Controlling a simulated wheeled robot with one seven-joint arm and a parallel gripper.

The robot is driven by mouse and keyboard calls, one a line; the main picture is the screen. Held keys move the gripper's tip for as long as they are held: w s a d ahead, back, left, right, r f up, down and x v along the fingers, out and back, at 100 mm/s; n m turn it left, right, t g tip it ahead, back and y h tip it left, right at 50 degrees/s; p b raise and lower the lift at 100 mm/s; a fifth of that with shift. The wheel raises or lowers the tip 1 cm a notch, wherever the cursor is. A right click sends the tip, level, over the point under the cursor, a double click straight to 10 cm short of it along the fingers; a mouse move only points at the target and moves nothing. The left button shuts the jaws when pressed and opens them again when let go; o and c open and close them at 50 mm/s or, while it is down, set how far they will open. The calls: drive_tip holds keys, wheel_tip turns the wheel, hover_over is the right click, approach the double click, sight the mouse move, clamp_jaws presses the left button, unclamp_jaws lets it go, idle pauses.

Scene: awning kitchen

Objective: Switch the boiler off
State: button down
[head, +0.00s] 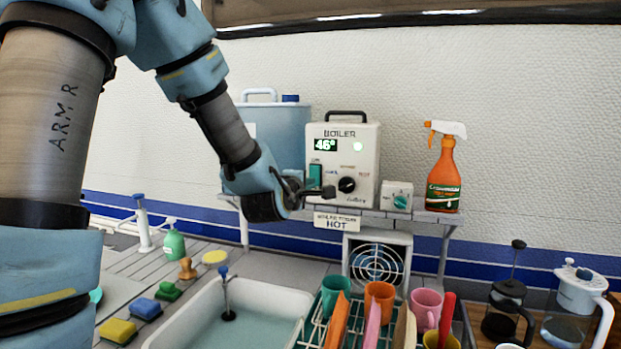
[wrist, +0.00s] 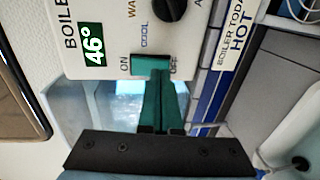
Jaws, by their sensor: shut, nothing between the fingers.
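The boiler (head: 356,140) is a cream box with a black handle. It stands on a shelf, its display reads 46° and a pale green light on its face is lit. Its green switch (head: 315,173) is at the left of the front panel. In the wrist view the switch (wrist: 150,64) lies between the ON and OFF labels; I cannot tell which way it is pressed. My gripper (head: 328,191) is shut and empty, in front of the panel by the switch. In the wrist view its fingertips (wrist: 156,76) overlap the switch's lower edge; contact is unclear.
A blue tank (head: 272,132) stands left of the boiler, a small dial box (head: 397,197) and an orange spray bottle (head: 444,175) right of it. Below are a sink (head: 214,312), a fan (head: 377,262) and a rack with mugs (head: 379,296).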

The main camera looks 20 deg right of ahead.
drive_tip(key=shift+w+d, duration=0.45)
drive_tip(key=shift+w, duration=0.1)
drive_tip(key=shift+f, duration=0.2)
drive_tip(key=shift+w+d+b, duration=0.1)
drive_tip(key=shift+b, duration=0.75)
